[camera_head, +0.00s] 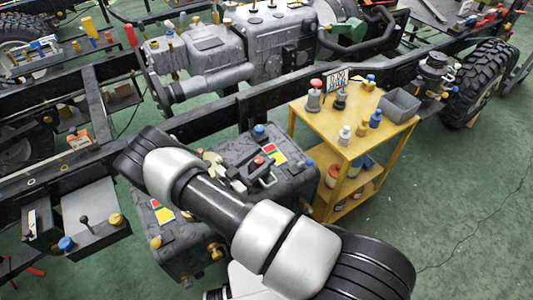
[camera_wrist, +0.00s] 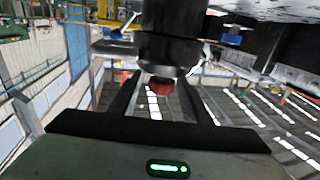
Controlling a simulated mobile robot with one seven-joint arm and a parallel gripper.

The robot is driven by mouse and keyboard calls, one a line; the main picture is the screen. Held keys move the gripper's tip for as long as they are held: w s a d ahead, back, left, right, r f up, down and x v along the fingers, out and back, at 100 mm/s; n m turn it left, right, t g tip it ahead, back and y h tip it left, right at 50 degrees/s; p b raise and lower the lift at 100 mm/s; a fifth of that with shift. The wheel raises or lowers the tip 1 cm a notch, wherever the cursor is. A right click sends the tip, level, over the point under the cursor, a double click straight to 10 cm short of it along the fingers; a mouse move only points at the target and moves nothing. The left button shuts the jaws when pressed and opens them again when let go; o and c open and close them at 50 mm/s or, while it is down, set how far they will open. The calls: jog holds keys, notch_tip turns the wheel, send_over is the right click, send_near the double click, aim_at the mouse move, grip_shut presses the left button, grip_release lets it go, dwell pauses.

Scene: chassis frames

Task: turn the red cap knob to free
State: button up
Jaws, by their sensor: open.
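In the wrist view, a small red knob (camera_wrist: 160,87) shows at the lower end of a dark, thick cylinder (camera_wrist: 172,42). My gripper (camera_wrist: 157,80) is open, its two dark fingers reaching up the picture on either side of the red knob. Whether they touch it I cannot tell. In the head view my arm hides my gripper. A red knob (camera_head: 258,160) shows there on the top of a grey block (camera_head: 290,183); I cannot tell whether it is the same knob.
A yellow cart (camera_head: 345,150) with several small capped items and a grey bin (camera_head: 398,105) stands right of the block. Black chassis rails (camera_head: 225,113) run behind it, with a grey engine (camera_head: 210,50) beyond. Green floor (camera_head: 450,200) is clear at the right.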

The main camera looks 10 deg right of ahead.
jog(key=shift+x, duration=1.5)
jog(key=shift+c, duration=0.4)
jog(key=c, duration=1)
jog(key=shift+o, duration=0.2)
